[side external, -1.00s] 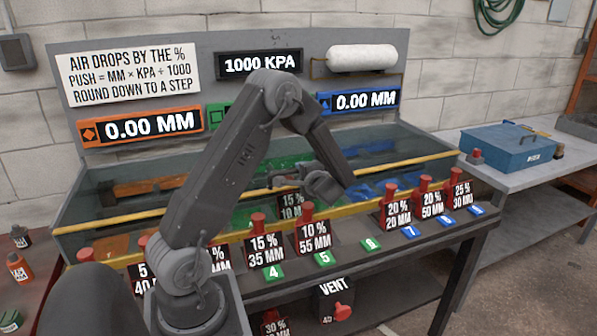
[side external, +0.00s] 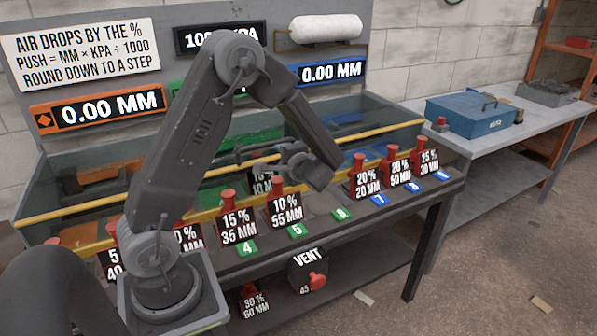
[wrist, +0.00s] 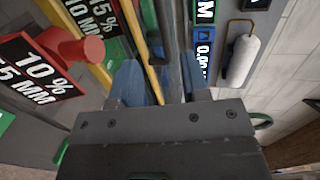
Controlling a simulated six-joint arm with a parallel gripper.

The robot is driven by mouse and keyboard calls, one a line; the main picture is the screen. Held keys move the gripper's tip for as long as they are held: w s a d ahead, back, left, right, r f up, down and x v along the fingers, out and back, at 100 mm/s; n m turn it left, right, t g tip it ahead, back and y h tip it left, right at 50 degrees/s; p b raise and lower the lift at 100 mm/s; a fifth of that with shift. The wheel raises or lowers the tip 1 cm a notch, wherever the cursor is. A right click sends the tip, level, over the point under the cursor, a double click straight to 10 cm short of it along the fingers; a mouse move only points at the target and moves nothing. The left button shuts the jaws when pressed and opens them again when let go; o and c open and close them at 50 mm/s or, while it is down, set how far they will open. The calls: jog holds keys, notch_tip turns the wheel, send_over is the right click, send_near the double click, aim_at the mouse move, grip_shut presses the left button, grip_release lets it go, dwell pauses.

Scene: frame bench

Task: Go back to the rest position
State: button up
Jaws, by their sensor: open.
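My gripper (side external: 262,160) is open and empty. In the side view it hangs above the bench, at the end of my bent arm, with its jaws toward the left. It is above and behind the 10 % 55 MM block (side external: 285,210) and close to a 15 % 10 MM sign, which it partly hides. In the wrist view the gripper body fills the bottom. The red-knobbed 10 % block (wrist: 45,72) shows there at left. The rest position itself is not marked in view.
Red-knobbed blocks, including 15 % 35 MM (side external: 238,226) and 20 % 20 MM (side external: 365,181), line the front edge. A yellow rail (side external: 385,132) runs behind them. A white cylinder (side external: 325,28) is on the back panel. A blue box (side external: 470,113) stands on the right-hand table.

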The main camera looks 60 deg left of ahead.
jog(key=s+d+r+t+h, duration=0.2)
jog(key=s+d+r+h, duration=0.2)
jog(key=d, duration=0.5)
jog(key=s+d+r+t+h, duration=0.2)
jog(key=s+d+r+h, duration=0.2)
jog(key=d, duration=0.4)
jog(key=s+d+r+t+h, duration=0.1)
jog(key=s+d+r+h, duration=0.2)
jog(key=s+d+h, duration=0.3)
jog(key=d+h, duration=0.1)
jog(key=d, duration=0.2)
jog(key=shift+s+d+r+t+h, duration=0.3)
jog(key=shift+s+d+r+t, duration=0.05)
jog(key=shift+r+t, duration=0.05)
jog(key=shift+c, duration=0.4)
